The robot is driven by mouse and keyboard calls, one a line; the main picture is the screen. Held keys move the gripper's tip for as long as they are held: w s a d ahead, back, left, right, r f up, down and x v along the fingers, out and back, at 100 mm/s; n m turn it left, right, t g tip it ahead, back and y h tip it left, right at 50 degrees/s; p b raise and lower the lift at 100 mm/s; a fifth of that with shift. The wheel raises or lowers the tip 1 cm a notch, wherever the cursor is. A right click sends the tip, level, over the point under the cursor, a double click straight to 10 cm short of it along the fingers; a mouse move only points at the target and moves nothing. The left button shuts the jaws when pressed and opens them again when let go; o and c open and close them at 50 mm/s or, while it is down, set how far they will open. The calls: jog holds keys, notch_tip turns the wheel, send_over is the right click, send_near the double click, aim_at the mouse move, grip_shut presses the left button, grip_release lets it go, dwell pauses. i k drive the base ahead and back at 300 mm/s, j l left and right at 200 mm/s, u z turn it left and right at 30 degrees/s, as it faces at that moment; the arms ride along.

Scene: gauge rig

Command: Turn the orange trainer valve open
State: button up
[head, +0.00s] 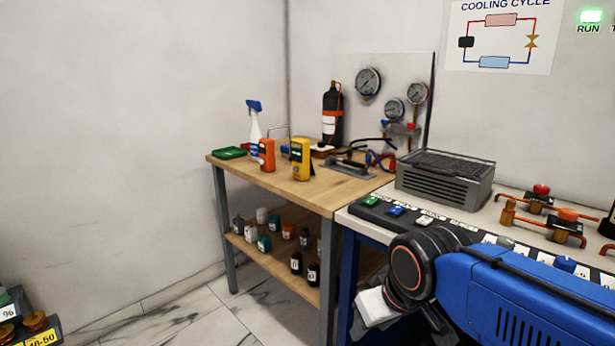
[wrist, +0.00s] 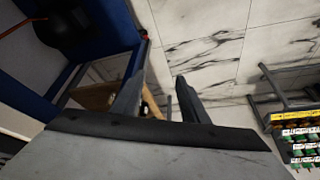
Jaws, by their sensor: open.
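The orange trainer valve (head: 567,214) shows in the head view at the right, an orange knob on copper pipework on the trainer bench (head: 353,213). My arm's blue link and dark joint lie in front of the bench, below and left of the valve. My gripper (wrist: 158,95) shows in the wrist view with its two dark fingers apart and nothing between them. It points down toward the marble floor, away from the valve. In the head view my gripper's fingers are hidden behind my arm.
A red-knobbed valve (head: 541,190) stands just behind the orange one. A grey vented unit (head: 445,178) sits on the bench to their left. A wooden workbench (head: 290,187) holds meters and a spray bottle (head: 254,125).

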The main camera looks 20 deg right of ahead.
aim_at(567, 214)
jog(key=k, duration=0.6)
jog(key=z, duration=1.55)
jog(key=k+j+z, duration=0.1)
jog(key=j+z, duration=0.2)
jog(key=k+j+z, duration=0.15)
jog(key=j+z, duration=0.2)
